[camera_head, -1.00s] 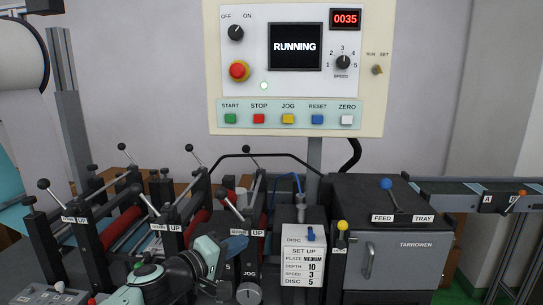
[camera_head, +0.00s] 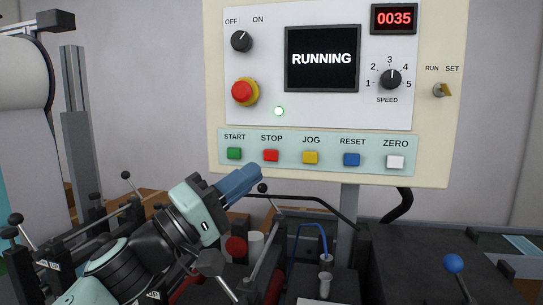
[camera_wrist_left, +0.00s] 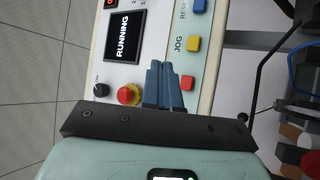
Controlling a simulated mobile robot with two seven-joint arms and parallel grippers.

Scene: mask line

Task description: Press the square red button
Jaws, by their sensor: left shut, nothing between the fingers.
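The square red button (camera_head: 271,155) sits under the STOP label in the lower strip of the control panel (camera_head: 440,140), between the green START button (camera_head: 234,153) and the yellow JOG button (camera_head: 310,157). In the left wrist view the red button (camera_wrist_left: 187,82) shows just right of the fingers, which hide its label. My left gripper (camera_head: 256,173) has its blue fingers together and empty, below and slightly left of the red button in the head view. The fingers (camera_wrist_left: 161,66) point toward the panel; a gap shows in the head view. My right gripper is not in view.
A round red emergency knob (camera_head: 243,91) on a yellow collar is above the button row. The screen (camera_head: 322,58) reads RUNNING and a green lamp (camera_head: 279,111) is lit. Below are black-knobbed levers, a blue-knobbed lever (camera_head: 453,264) and a blue hose (camera_head: 312,226).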

